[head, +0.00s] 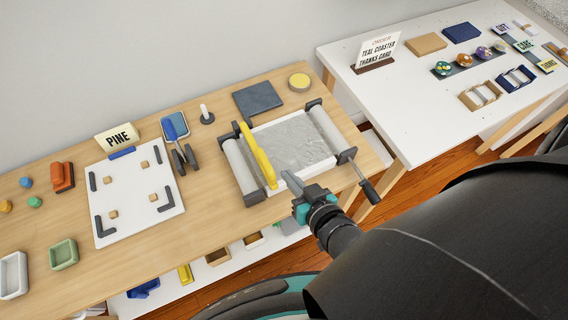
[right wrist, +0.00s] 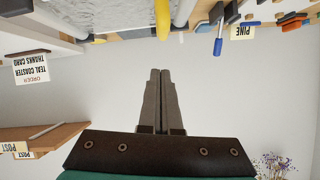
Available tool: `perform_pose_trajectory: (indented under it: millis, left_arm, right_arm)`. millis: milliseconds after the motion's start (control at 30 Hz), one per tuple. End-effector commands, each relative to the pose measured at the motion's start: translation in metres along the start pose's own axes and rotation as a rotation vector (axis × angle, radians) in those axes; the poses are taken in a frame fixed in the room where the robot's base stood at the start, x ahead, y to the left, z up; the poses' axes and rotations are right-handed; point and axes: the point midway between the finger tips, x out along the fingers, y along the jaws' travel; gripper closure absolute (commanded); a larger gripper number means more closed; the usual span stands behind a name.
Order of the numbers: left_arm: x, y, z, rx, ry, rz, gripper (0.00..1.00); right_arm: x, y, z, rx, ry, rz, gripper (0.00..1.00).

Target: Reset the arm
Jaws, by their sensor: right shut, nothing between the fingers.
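My right gripper (head: 290,181) is shut and empty, held in front of the roller press at its near edge. It also shows in the right wrist view (right wrist: 160,75), its two fingers together and pointing up the picture. The press (head: 303,144) has a grey bed between two pale rollers, with a crank handle (head: 370,190) to the right of the gripper. A yellow bar (head: 258,156) lies across the left part of the press bed, just left of the fingertips. My left gripper is not in view.
On the wooden table are a white board (head: 133,205) with corner brackets, a PINE sign (head: 117,137), a blue-handled tool (head: 172,133), a dark slab (head: 258,100) and a yellow disc (head: 299,82). A white table (head: 420,130) at right holds an order sign (head: 378,50) and several small goods.

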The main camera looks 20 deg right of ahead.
Motion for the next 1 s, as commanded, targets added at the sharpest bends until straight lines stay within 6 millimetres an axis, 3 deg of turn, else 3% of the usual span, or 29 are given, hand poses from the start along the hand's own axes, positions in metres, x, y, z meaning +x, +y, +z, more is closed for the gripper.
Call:
perform_pose_trajectory:
  millis: [367, 467, 567, 800, 1000]
  left_arm:
    - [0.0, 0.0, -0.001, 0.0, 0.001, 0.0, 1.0]
    - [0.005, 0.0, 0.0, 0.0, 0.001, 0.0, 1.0]
    - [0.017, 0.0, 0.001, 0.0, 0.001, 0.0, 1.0]
    - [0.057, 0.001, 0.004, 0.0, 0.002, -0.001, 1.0]
    - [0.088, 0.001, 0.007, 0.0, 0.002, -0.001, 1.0]
  right_arm:
    - [-0.005, 0.0, 0.002, 0.0, -0.002, 0.001, 1.0]
    - [-0.001, 0.003, 0.018, -0.006, -0.026, 0.003, 1.0]
    - [0.01, 0.009, 0.058, -0.022, -0.091, 0.009, 1.0]
    - [0.032, 0.037, 0.206, -0.102, -0.349, 0.028, 1.0]
    - [0.027, 0.065, 0.322, -0.172, -0.575, 0.038, 1.0]
